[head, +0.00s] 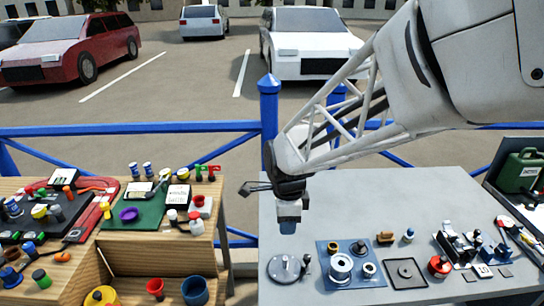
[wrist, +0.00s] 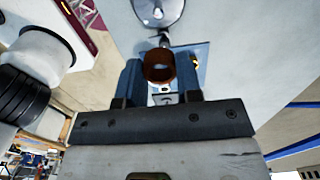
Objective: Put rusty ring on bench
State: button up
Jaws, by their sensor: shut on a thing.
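My gripper (head: 288,226) hangs above the left part of the grey tabletop (head: 400,205), near its left edge, with its fingers pointing down. In the wrist view my gripper (wrist: 160,75) is shut on a rusty brown ring (wrist: 159,66), held between the two blue fingers. The ring is hidden or too small to tell in the head view. A wooden bench-like surface (head: 175,258) stands at the left. Which of the two surfaces is the bench I cannot tell for sure.
The grey top's front holds a round metal piece (head: 289,268), a blue plate with parts (head: 342,283), a dark square tray (head: 405,273) and a red-based part (head: 439,266). Its back is clear. The wooden surface is cluttered. A blue railing (head: 269,125) runs behind.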

send_over(284, 239)
notch_tip(284, 239, down, 6)
dwell(0.5)
jog(key=shift+f, duration=0.2)
jog(key=shift+f, duration=3.05)
jog(key=shift+f, duration=1.9)
jog(key=shift+f, duration=0.1)
jog(key=o, duration=0.9)
jog(key=shift+o, duration=0.2)
